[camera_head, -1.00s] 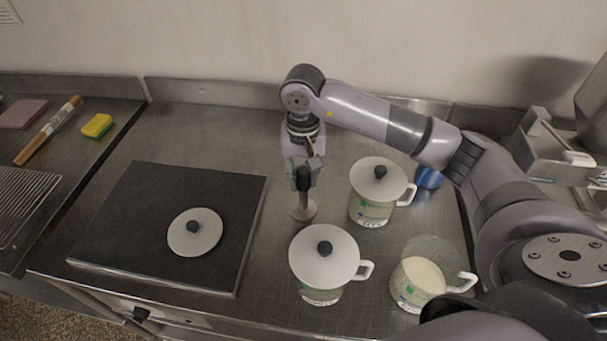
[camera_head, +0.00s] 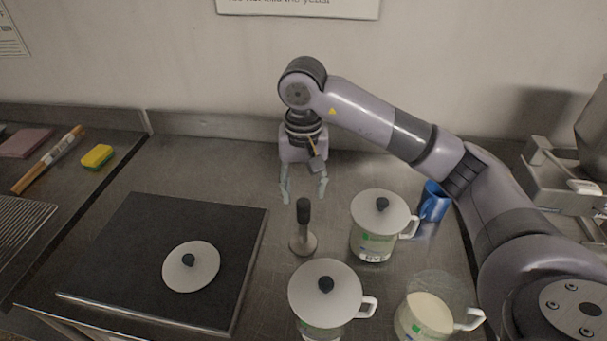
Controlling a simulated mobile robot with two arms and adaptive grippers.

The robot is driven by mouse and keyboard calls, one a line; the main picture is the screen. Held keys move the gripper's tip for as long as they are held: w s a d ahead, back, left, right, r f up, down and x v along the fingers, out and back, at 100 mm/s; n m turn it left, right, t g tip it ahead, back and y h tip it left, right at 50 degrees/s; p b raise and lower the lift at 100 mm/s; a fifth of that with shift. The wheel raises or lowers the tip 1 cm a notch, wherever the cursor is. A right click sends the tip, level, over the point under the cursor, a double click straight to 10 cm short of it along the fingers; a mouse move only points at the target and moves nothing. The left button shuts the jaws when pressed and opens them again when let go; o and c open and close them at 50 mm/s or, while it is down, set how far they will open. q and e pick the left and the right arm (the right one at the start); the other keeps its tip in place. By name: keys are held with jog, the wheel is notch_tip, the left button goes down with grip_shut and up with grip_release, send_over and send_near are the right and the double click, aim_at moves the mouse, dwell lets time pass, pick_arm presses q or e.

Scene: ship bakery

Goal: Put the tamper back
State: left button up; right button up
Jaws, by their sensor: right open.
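The tamper (camera_head: 303,228) stands upright on the steel counter, its round metal base down and its dark handle up. It is just right of the dark board and left of the lidded cups. My right gripper (camera_head: 305,194) is open and empty above and behind the tamper, with its fingers apart and clear of the handle. My left gripper is not in view.
A dark board (camera_head: 130,240) holds a white lid (camera_head: 191,267). Two lidded cups (camera_head: 379,214) (camera_head: 325,294) stand right of the tamper. An unlidded cup (camera_head: 426,315) is at the front right, and a blue mug (camera_head: 434,202) is behind. A yellow sponge (camera_head: 97,157) lies left. The counter behind the board is clear.

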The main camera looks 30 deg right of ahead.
notch_tip(320, 180, up, 6)
jog(key=shift+f, duration=0.15)
dwell(0.6)
